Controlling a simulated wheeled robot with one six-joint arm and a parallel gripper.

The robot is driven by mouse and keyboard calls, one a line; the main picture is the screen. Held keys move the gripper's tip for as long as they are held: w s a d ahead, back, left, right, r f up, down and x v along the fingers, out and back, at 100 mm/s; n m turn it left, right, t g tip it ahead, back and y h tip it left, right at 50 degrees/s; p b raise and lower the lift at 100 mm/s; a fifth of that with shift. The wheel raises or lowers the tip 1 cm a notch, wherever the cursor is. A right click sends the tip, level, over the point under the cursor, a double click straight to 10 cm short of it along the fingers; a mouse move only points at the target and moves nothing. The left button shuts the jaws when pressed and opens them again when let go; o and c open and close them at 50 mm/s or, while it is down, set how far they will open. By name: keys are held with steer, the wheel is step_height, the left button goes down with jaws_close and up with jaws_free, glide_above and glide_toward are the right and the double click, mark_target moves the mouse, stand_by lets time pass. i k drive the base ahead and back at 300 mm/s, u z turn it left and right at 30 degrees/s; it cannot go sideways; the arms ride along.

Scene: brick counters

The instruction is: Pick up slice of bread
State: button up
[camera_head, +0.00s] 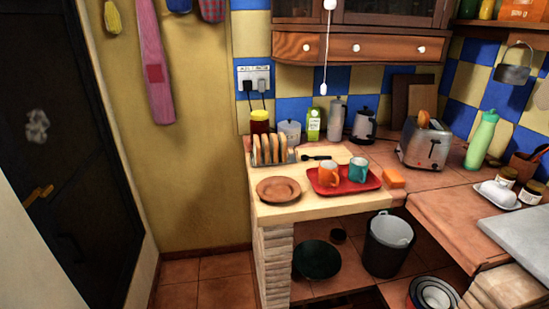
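Several slices of bread (270,148) stand upright in a rack at the left end of the counter (330,205). One more slice of bread (423,119) sticks out of the top of the silver toaster (425,146) at the right, further back. My gripper is not in view, so its state and its place relative to the bread are hidden.
A brown plate (279,190) lies in front of the rack. A red tray (343,190) holds an orange mug (329,174) and a teal mug (358,170). A green bottle (482,139) stands right of the toaster. The floor (215,280) left of the counter is clear.

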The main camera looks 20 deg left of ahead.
mark_target(424, 118)
steer(key=k, duration=0.5)
steer(key=u, duration=0.5)
steer(key=i, duration=1.4)
steer(key=z, duration=0.7)
